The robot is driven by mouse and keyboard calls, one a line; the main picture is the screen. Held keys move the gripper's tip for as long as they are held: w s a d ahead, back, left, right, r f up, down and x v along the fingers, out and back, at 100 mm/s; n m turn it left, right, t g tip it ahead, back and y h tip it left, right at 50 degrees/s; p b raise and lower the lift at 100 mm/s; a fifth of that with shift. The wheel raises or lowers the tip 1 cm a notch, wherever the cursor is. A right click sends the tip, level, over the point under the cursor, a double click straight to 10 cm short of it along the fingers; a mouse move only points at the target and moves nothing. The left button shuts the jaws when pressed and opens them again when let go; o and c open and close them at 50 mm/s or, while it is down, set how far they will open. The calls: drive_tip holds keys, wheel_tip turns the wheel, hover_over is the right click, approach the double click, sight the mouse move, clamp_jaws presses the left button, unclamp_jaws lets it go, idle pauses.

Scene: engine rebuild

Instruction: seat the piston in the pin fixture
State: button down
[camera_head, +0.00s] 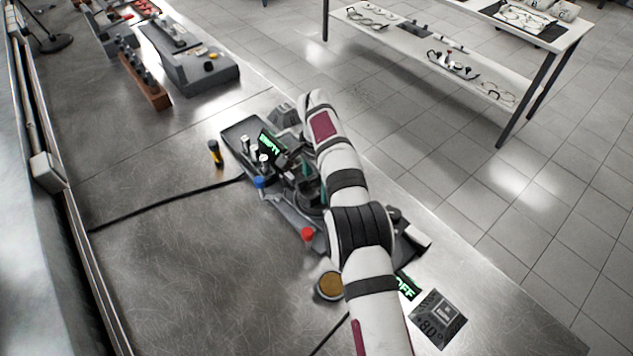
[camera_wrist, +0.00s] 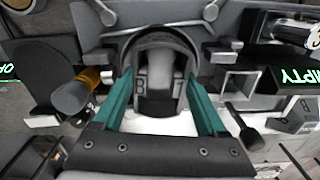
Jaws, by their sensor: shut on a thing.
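My gripper (camera_wrist: 160,82) has two teal fingers, one on each side of a dark grey rounded part that I take to be the piston (camera_wrist: 157,60). The gripper is shut on it. In the head view, my gripper (camera_head: 313,186) is low over a dark grey fixture assembly (camera_head: 288,212), mostly behind my arm. The pin fixture cannot be told apart clearly, nor whether the piston touches it. A display reading EMPTY (camera_head: 269,143) stands beside it, also at the wrist view's right (camera_wrist: 297,77).
A grey tray (camera_head: 236,134) with small metal parts adjoins the assembly. A yellow-and-black tool (camera_head: 215,153), a red-topped part (camera_head: 308,235) and a round brown-topped container (camera_head: 329,285) stand nearby. An OFF display (camera_head: 407,286) is at front right. The bench's left middle is clear except for a black cable.

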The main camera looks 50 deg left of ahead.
drive_tip(key=shift+f, duration=0.35)
idle(0.3)
unclamp_jaws()
idle(0.7)
drive_tip(key=shift+r, duration=3.1)
